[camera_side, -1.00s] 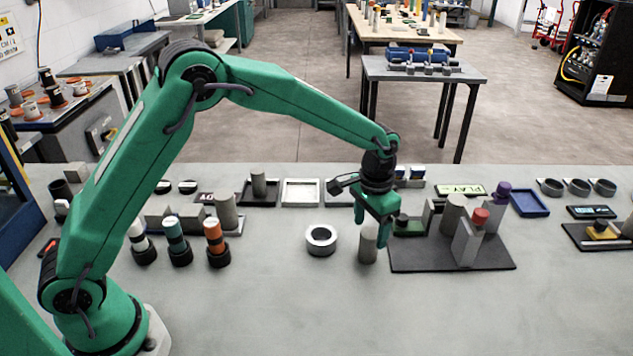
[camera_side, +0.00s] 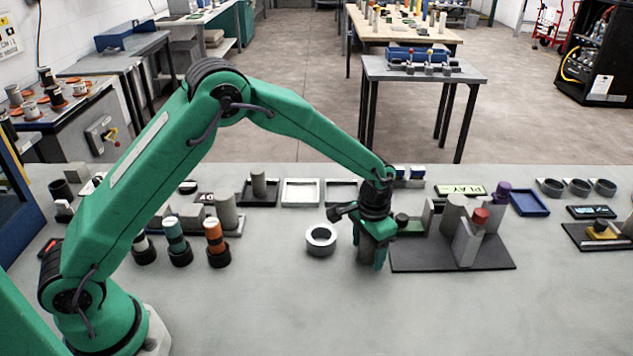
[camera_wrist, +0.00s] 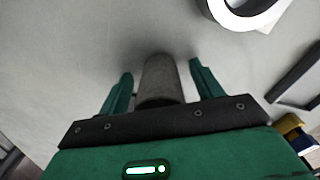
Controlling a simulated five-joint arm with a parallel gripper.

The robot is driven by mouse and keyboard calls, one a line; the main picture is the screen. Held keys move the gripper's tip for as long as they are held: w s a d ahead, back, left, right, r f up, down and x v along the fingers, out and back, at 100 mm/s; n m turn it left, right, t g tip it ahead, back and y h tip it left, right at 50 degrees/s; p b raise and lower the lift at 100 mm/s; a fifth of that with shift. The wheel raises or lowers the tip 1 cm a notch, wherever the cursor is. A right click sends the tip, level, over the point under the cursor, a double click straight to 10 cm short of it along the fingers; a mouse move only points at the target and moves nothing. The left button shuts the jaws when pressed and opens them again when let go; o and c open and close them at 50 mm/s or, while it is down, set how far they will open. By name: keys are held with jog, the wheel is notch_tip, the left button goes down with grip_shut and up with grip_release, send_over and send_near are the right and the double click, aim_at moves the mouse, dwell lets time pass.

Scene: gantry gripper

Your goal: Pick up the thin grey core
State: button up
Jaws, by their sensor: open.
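The thin grey core (camera_wrist: 160,80) is a plain grey cylinder. In the wrist view it sits between the two green fingers of my gripper (camera_wrist: 160,88), with a gap on each side. In the side view my gripper (camera_side: 372,256) is low over the table, around the core (camera_side: 367,252), and hides most of it. The fingers are open and straddle the core. The core appears to stand on the table.
A grey-white ring (camera_side: 321,240) lies just left of my gripper. A dark plate (camera_side: 450,257) with grey blocks and a red-topped piece is close on the right. Banded posts (camera_side: 215,240) stand farther left. The table in front is clear.

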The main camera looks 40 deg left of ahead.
dwell(0.5)
jog(key=c, duration=1.2)
jog(key=shift+c, duration=0.2)
jog(key=shift+r, duration=0.8)
notch_tip(320, 180, up, 2)
jog(key=shift+w+r, duration=0.1)
jog(key=shift+r, duration=0.1)
jog(key=s+d+r, duration=0.7)
jog(key=s+d, duration=0.1)
jog(key=shift+s, duration=0.4)
jog(key=shift+a, duration=0.15)
